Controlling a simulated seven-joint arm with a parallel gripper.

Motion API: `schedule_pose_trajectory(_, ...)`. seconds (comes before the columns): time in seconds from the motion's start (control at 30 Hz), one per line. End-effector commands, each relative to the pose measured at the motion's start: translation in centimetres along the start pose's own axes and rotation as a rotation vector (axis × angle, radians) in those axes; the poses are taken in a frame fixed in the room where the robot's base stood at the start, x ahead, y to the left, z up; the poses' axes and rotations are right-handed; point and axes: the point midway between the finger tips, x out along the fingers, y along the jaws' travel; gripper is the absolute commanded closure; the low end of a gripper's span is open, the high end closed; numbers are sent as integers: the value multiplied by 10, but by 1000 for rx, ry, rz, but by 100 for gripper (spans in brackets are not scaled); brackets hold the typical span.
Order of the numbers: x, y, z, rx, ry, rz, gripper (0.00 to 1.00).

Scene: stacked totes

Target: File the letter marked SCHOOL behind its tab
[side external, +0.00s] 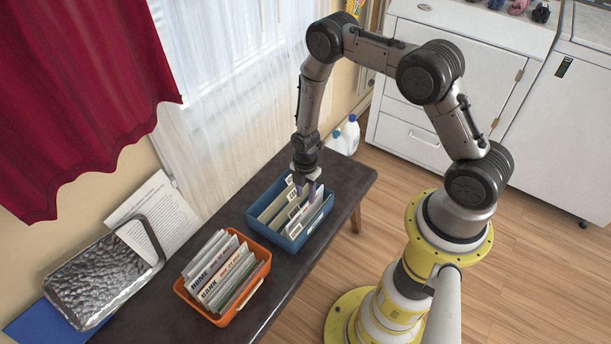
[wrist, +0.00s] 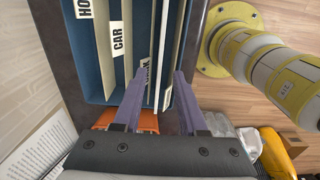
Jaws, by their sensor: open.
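The blue tote (side external: 290,239) stands on the dark bench and holds upright beige dividers with tabs. In the wrist view, the blue tote (wrist: 84,60) shows a CAR tab (wrist: 118,38) and a partly cut-off tab starting HO (wrist: 84,8). My gripper (side external: 306,190) is open and points down into the tote's near right part. In the wrist view, its purple fingers (wrist: 160,75) stand on either side of a thin white upright sheet (wrist: 157,80) and a tab. That sheet's marking is not readable, so I cannot tell whether it is the SCHOOL letter.
An orange tote (side external: 261,274) with upright papers, some marked HOME and BANK, stands on the bench (side external: 150,313) beside the blue one. A metal tray (side external: 98,270) and a printed sheet (side external: 172,210) lie farther left. White bottles (side external: 350,133) stand beyond the bench.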

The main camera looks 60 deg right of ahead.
Motion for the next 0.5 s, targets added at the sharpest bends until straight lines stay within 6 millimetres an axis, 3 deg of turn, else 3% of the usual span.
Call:
schedule_pose_trajectory(0.3, -70, 2, 0, 0, -1, 5, 59)
schedule_pose_trajectory(0.5, -100, 1, 0, 0, 0, 2, 59)
